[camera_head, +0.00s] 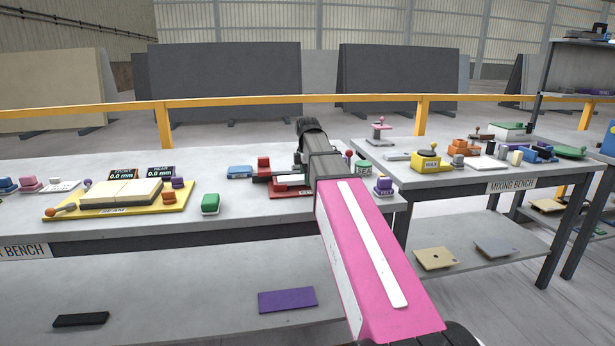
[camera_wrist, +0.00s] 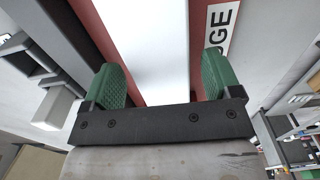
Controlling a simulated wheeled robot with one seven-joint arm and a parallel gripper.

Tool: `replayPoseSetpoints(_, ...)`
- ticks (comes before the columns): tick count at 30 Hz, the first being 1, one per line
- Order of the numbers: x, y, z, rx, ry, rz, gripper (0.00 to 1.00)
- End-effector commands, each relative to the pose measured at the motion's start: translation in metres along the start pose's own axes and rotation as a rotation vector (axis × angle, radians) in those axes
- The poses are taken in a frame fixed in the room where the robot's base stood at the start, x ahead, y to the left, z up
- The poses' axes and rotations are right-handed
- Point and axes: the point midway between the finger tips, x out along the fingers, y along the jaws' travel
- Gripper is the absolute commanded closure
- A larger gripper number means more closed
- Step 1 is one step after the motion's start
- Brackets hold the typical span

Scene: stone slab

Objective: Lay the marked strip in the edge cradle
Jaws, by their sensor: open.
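My gripper (camera_wrist: 160,82) is open in the wrist view, with its two green ridged fingertips apart. A plain white strip-like surface (camera_wrist: 152,35) runs between the fingertips, with red borders on both sides. The red holder (camera_wrist: 192,30) carries a white label ending in "GE", which fits the edge cradle. In the head view the red holder (camera_head: 290,193) sits near the right end of the left bench, partly behind my arm. A pale piece (camera_head: 288,180) shows on it. No mark is visible on the strip. My fingertips are hidden in the head view.
A yellow board (camera_head: 90,212) with pale slabs lies on the left bench (camera_head: 130,232). A green block (camera_head: 210,204), a blue block (camera_head: 239,172) and a purple-topped pot (camera_head: 384,186) stand near the holder. The mixing bench (camera_head: 470,183) with several tools is at right.

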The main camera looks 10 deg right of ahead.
Motion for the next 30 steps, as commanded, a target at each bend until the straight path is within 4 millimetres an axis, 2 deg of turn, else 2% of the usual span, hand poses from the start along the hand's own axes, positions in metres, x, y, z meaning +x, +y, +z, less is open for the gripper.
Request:
replayPoseSetpoints(4,-0.009,0.001,0.0,0.0,0.0,0.001,0.16)
replayPoseSetpoints(8,-0.026,0.001,0.0,0.0,0.0,0.002,0.16)
replayPoseSetpoints(21,-0.101,0.001,0.0,0.0,0.0,0.001,0.16)
replayPoseSetpoints(25,-0.115,0.001,0.0,0.0,0.0,0.001,0.16)
replayPoseSetpoints(30,-0.122,0.0,0.0,0.0,0.0,0.0,0.16)
